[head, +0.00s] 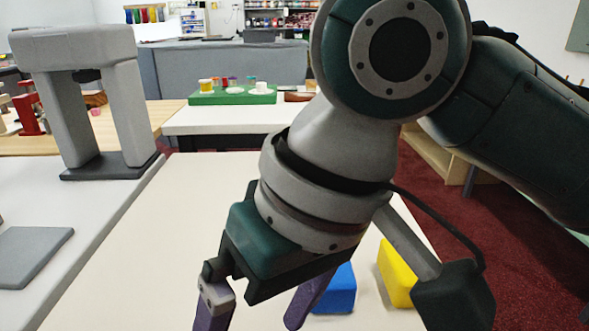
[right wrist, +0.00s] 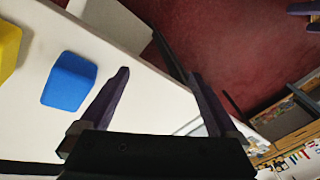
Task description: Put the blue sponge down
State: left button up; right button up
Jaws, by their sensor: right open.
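The blue sponge (head: 338,290) rests on the cream tabletop, partly hidden in the head view behind my right gripper. In the right wrist view the blue sponge (right wrist: 69,82) lies left of the fingers and apart from them. My right gripper (head: 256,312) is open, with its purple fingers spread. In the right wrist view nothing is between the fingertips (right wrist: 158,74). My left gripper cannot be made out in the head view.
A yellow sponge (head: 397,272) lies right of the blue one. A grey arch-shaped stand (head: 72,95) and a grey slab (head: 33,252) are on the left counter. A green tray (head: 232,97) with small items is behind. The tabletop left of my gripper is clear.

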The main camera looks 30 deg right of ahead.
pick_arm(q)
jog(key=shift+d, duration=0.1)
pick_arm(e)
jog(key=s+d+f+h, duration=0.1)
jog(key=s+d+f, duration=0.1)
jog(key=s+d, duration=0.2)
jog(key=s+d+f+n+t+h, duration=0.1)
jog(key=s+d+f, duration=0.2)
jog(key=s, duration=0.3)
jog(key=shift+s+d+f+t+h, duration=0.3)
jog(key=shift+s+d+h, duration=0.1)
jog(key=shift+d, duration=0.45)
jog(key=shift+r, duration=0.15)
